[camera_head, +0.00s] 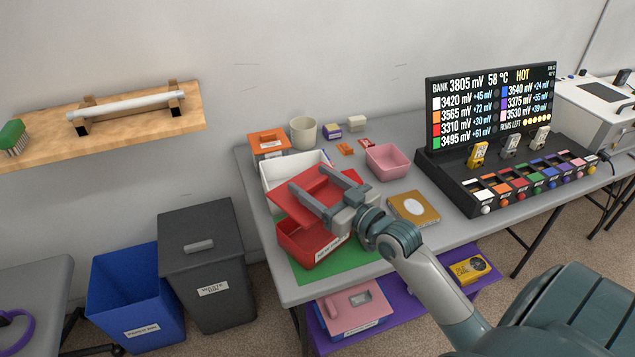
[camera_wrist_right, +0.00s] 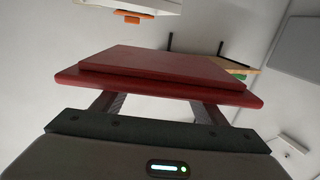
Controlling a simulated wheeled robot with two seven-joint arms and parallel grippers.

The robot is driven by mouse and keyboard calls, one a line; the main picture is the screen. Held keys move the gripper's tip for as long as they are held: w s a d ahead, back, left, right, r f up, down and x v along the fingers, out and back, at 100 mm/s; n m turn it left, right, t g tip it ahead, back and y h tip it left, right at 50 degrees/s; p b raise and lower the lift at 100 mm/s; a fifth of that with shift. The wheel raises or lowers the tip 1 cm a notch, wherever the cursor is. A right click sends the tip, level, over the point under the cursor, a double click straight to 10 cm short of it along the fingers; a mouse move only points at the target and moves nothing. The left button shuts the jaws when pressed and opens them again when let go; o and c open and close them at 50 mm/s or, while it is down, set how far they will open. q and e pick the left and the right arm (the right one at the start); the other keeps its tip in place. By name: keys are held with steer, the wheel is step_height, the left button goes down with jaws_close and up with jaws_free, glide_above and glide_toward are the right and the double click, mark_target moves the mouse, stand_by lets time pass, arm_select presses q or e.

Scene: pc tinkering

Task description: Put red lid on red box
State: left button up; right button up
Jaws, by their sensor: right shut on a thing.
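The red lid (camera_head: 312,205) is in my right gripper (camera_head: 307,177), which is shut on it. The lid is tilted and held above the red box (camera_head: 295,240), apart from it as far as I can tell. The red box sits open on a green mat (camera_head: 350,256) near the table's front left corner, with a white label on its front. The lid hides part of the box opening. In the right wrist view the lid (camera_wrist_right: 160,65) spans the front of both fingers. My left gripper is not in view.
A white open box (camera_head: 272,172) stands just behind the red box. An orange box (camera_head: 268,142), a cream cup (camera_head: 303,132) and a pink bin (camera_head: 388,160) are further back. A tan box (camera_head: 414,208) lies right of the gripper. A black display (camera_head: 490,105) stands right.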

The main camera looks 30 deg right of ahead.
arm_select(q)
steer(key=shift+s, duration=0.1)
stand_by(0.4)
